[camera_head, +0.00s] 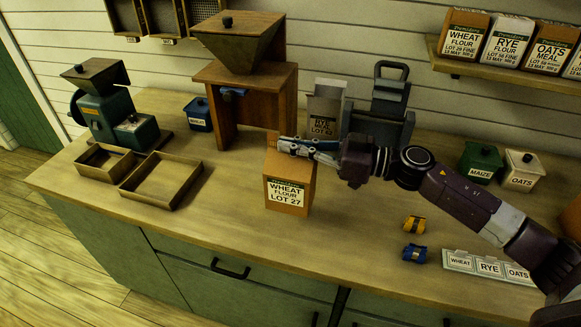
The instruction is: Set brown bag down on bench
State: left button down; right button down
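The brown bag (290,190), labelled wheat flour, lot 27, is upright at the middle of the wooden bench (225,215). My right gripper (290,147) reaches in from the right, with its fingers closed across the bag's top. Part of the bag's top is hidden behind the fingers. The bag's base is at or very near the bench top; I cannot tell whether it touches. My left gripper is not in view.
A wooden mill (245,85) and a grey bag (325,110) stand behind. Two shallow wooden trays (160,190) lie left. Bench in front of the bag is clear.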

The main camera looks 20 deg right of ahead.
aim_at(314, 171)
jog(key=shift+f, duration=3.05)
jog(key=c, duration=2.2)
grip_release()
jog(key=shift+o, duration=0.2)
jog(key=shift+s+d, duration=0.15)
jog(key=shift+d, duration=0.1)
jog(key=b+v, duration=0.3)
jog(key=v, duration=0.6)
jog(key=shift+s+d, duration=0.2)
jog(key=shift+v, duration=1)
